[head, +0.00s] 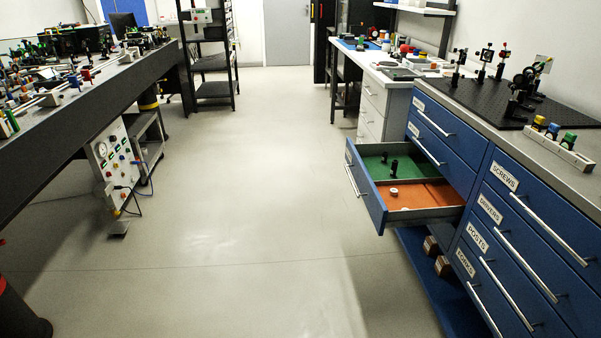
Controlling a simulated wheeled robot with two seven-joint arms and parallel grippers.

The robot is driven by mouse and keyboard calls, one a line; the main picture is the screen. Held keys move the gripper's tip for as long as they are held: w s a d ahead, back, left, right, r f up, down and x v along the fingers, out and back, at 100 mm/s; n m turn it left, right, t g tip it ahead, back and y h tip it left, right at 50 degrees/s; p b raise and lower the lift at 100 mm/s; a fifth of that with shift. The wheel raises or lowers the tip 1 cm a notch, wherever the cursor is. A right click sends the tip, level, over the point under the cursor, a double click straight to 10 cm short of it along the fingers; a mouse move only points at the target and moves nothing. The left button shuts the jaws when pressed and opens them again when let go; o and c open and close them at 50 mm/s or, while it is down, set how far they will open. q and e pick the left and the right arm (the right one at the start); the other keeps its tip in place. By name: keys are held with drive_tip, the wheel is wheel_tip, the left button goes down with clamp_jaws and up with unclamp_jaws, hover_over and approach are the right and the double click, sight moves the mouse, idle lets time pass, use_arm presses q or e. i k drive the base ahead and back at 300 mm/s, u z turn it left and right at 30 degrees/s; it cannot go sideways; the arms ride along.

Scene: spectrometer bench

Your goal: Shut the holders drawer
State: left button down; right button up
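A blue drawer (367,193) stands pulled out from the left column of the blue cabinet at the right. Its front has a pale label, too small to read, and a silver bar handle (354,180). Inside are a green section (412,165) at the back with small black parts, and an orange section (425,195) nearer with a small white round piece (393,192). The drawers above it and in the nearer column look shut. Neither of my grippers is in view.
The floor (230,200) in front of the open drawer is clear. The nearer column has a drawer labelled SCREWS (540,212) and several others. A black breadboard (480,100) with optics lies on the cabinet top. A long dark optical table (90,95) stands at the left.

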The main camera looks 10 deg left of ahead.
sight(429, 198)
drive_tip(key=u, duration=0.2)
drive_tip(key=i, duration=0.9)
drive_tip(key=z, duration=0.8)
drive_tip(key=i, duration=0.6)
drive_tip(key=z, duration=0.55)
